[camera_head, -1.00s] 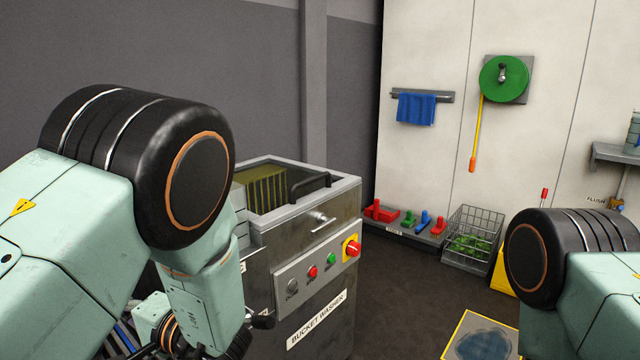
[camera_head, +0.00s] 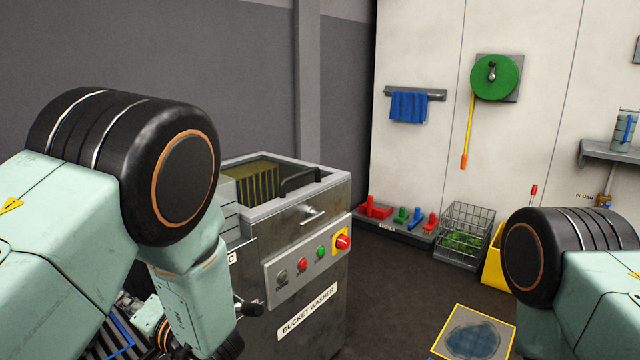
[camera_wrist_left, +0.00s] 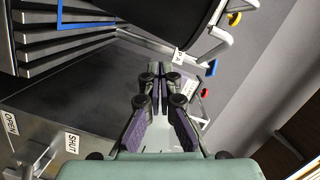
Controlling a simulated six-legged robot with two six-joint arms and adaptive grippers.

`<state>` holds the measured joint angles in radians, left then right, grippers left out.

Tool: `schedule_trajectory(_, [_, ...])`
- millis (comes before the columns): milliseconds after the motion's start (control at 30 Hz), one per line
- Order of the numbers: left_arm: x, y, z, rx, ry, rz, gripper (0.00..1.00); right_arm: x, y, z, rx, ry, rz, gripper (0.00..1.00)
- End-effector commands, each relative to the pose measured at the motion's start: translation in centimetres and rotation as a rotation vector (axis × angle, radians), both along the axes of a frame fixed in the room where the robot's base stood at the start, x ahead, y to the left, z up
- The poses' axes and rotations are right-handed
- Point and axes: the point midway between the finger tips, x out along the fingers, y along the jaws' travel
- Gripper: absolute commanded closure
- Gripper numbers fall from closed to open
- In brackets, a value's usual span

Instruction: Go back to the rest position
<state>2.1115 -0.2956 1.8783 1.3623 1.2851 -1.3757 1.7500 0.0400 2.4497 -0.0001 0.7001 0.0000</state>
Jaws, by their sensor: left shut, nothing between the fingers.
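My left arm comes in from the left in the head view, bent at a large black joint, with its forearm pointing down beside the bucket washer (camera_head: 300,270). The left gripper's fingers are hidden or cut off there. In the left wrist view my left gripper (camera_wrist_left: 160,72) is shut, with its fingertips together and nothing between them. Of my right arm, only a black joint and pale green links show at the lower right of the head view; its gripper is out of the picture.
A wire basket (camera_head: 463,238) with green things and a yellow container (camera_head: 495,262) stand by the wall. Coloured tools lie on a low rack (camera_head: 392,228). A yellow-edged mat (camera_head: 478,335) lies on the dark floor (camera_head: 400,290). Stacked grey shelves (camera_wrist_left: 65,42) show in the wrist view.

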Motion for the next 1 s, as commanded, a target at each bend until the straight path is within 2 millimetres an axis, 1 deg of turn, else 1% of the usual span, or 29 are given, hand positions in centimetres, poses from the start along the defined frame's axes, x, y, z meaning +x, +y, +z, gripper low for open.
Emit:
schedule_trajectory(133, [0.7,-1.0,-2.5,-0.163,-0.075,-0.119,1.00,0.0,0.0,0.1,0.000,0.000,0.000,1.00])
schedule_trajectory(200, [0.3,-1.7,-4.6,-0.280,-0.089,-0.175,1.00,0.0,0.0,0.4,0.000,0.000,0.000,1.00])
schedule_trajectory(267, [-0.4,-2.4,-6.7,-0.390,-0.085,-0.211,1.00,0.0,0.0,0.6,0.000,0.000,0.000,1.00])
schedule_trajectory(367, [-2.8,-3.8,-10.4,-0.588,-0.047,-0.239,1.00,0.0,0.0,1.2,0.000,0.000,0.000,1.00])
schedule_trajectory(400, [-4.2,-4.4,-12.0,-0.670,-0.019,-0.237,1.00,0.0,0.0,1.4,0.000,0.000,0.000,1.00])
schedule_trajectory(467, [-6.7,-5.3,-14.3,-0.791,0.031,-0.221,1.00,0.0,0.0,1.9,0.000,0.000,0.000,1.00])
schedule_trajectory(500, [-8.8,-6.0,-15.6,-0.869,0.071,-0.201,1.00,0.0,0.0,2.1,0.000,0.000,0.000,1.00])
schedule_trajectory(567, [-12.1,-7.0,-17.5,-0.980,0.137,-0.160,1.00,0.0,0.0,2.6,0.000,0.000,0.000,1.00])
schedule_trajectory(600, [-14.5,-7.6,-18.5,-1.047,0.186,-0.128,1.00,0.0,0.0,2.9,0.000,0.000,0.000,1.00])
schedule_trajectory(667, [-18.2,-8.5,-19.6,-1.136,0.262,-0.073,1.00,0.0,0.0,3.4,0.000,0.000,0.000,1.00])
schedule_trajectory(700, [-20.6,-9.1,-20.1,-1.187,0.314,-0.038,1.00,0.0,0.0,3.7,0.000,0.000,0.000,1.00])
schedule_trajectory(767, [-24.2,-9.9,-20.5,-1.249,0.393,0.009,1.00,0.0,0.0,4.2,0.000,0.000,0.000,1.00])
schedule_trajectory(800, [-26.4,-10.4,-20.6,-1.282,0.444,0.038,1.00,0.0,0.0,4.5,0.000,0.000,0.000,1.00])
schedule_trajectory(900, [-30.9,-11.2,-20.3,-1.332,0.554,0.074,1.00,0.0,0.0,5.2,0.000,0.000,0.000,1.00])
schedule_trajectory(1000, [-33.8,-11.2,-20.0,-1.356,0.598,0.124,1.00,0.0,0.0,5.9,0.000,0.000,0.000,1.00])
